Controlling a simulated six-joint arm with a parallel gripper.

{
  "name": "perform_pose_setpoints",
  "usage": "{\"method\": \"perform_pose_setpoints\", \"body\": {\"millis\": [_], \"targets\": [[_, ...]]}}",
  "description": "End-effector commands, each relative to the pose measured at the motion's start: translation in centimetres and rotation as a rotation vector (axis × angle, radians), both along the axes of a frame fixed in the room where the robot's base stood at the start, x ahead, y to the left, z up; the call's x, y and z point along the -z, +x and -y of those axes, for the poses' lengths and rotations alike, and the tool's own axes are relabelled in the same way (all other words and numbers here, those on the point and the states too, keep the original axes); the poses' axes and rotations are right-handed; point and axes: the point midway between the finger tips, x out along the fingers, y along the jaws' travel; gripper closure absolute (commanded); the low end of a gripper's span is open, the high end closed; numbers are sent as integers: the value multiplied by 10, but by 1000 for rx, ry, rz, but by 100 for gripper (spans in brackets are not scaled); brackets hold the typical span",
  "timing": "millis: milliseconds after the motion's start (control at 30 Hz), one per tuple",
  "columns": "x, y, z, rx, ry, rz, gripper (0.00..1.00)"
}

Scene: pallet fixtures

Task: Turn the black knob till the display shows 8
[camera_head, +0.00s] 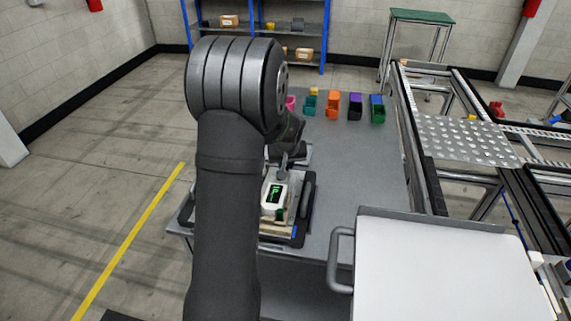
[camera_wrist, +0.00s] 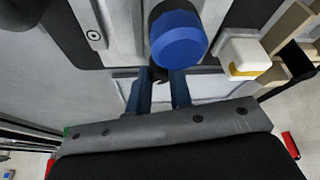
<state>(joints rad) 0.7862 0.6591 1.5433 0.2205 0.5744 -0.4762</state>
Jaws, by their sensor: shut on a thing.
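The display (camera_head: 274,194) is a white-framed unit with a dark screen and green markings on the fixture. The markings are seen at a slant and too small for me to read the digit. In the wrist view, my gripper (camera_wrist: 160,88) has its two blue-grey fingers close together around a small dark part, the black knob (camera_wrist: 159,73). Most of the knob is hidden between the fingers. In the head view, my arm covers much of the gripper and the knob.
A round blue cap (camera_wrist: 178,40) and a white block with a yellow edge (camera_wrist: 245,60) stand close to the fingers. Several coloured bins, including an orange one (camera_head: 333,104), stand farther back on the grey table (camera_head: 345,160). The table's middle is clear.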

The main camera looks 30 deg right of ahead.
Motion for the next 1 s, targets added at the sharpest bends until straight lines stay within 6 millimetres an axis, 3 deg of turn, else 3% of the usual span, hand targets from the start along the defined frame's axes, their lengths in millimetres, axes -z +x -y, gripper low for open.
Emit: {"method": "perform_pose_setpoints", "body": {"millis": [500, 1000], "targets": [[0, -1, 2, -303, 0, -1, 100], [0, -1, 1, -354, 0, -2, 100]]}}
